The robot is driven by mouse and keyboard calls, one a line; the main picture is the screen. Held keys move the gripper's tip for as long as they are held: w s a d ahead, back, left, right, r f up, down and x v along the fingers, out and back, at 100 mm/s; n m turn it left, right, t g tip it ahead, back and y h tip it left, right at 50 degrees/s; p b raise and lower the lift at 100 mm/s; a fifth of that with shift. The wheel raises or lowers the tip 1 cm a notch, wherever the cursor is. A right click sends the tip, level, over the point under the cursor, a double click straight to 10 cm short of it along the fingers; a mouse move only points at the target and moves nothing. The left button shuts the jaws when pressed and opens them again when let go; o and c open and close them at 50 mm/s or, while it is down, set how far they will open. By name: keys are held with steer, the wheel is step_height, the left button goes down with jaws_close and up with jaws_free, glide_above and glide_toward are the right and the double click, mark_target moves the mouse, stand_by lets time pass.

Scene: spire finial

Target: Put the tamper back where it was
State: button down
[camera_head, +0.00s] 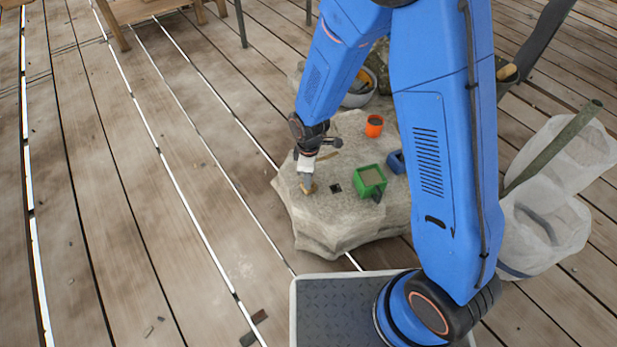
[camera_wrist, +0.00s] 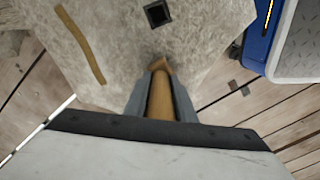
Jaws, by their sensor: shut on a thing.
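The tamper, a tan wooden rod with a wider end (camera_wrist: 162,85), is between the two grey fingers of my gripper (camera_wrist: 160,98) in the wrist view. In the head view its tan end (camera_head: 309,188) shows below my gripper (camera_head: 306,178), over the left part of the pale stone slab (camera_head: 345,225). I cannot tell whether it touches the stone. My gripper is shut on it. A small dark square (camera_head: 335,188) lies on the slab just right of the tamper; it also shows in the wrist view (camera_wrist: 157,14).
On the slab stand a green square container (camera_head: 369,177), an orange cup (camera_head: 374,126) and a blue object (camera_head: 397,161), partly hidden by my arm. A thin tan strip (camera_wrist: 80,45) lies on the stone. A bucket (camera_head: 360,92) stands behind; white sacks (camera_head: 550,220) are at right.

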steer(key=shift+f, duration=0.15)
steer(key=c, duration=1.5)
jaws_free()
step_height(320, 180, up, 12)
steer(key=shift+r, duration=0.15)
